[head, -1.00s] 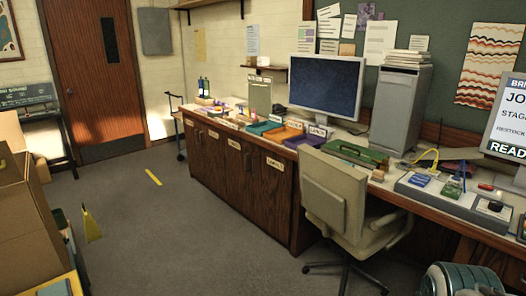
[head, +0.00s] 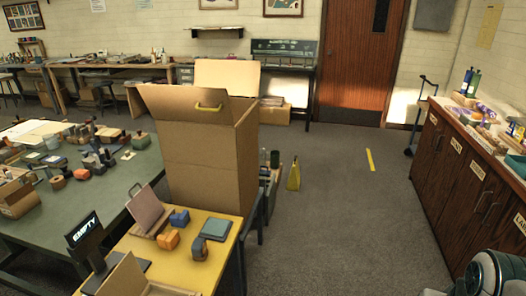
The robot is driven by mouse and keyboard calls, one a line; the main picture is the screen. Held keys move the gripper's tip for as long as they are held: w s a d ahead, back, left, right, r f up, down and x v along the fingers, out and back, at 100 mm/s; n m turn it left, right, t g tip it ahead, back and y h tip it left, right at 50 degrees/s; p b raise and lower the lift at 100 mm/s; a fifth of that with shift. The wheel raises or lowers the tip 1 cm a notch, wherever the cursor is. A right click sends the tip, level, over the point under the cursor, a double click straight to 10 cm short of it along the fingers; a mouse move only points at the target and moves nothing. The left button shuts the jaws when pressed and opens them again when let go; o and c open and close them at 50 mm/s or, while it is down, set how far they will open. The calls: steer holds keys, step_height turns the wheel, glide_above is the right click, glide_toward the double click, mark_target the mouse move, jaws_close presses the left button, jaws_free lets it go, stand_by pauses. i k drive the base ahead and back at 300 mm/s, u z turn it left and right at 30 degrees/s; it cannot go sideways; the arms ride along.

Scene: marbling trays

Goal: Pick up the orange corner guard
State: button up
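A small orange piece (head: 168,240), which I take to be the orange corner guard, sits on the yellow table (head: 222,248) at lower middle left in the head view. A blue piece of similar shape (head: 180,218) stands just behind it. My gripper is not in view; only part of my teal and grey arm shows at the lower right corner, far from the orange piece. Nothing covers the orange piece.
A pinkish-brown tilted panel (head: 147,209), a grey-green pad (head: 216,229) and a black EMPTY sign (head: 84,232) are near the orange piece. The floor (head: 335,230) to the right is largely clear.

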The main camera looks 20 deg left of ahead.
mark_target(169, 241)
steer(key=u, duration=0.9)
steer(key=i, duration=0.9)
steer(key=u, duration=0.85)
steer(key=i, duration=0.65)
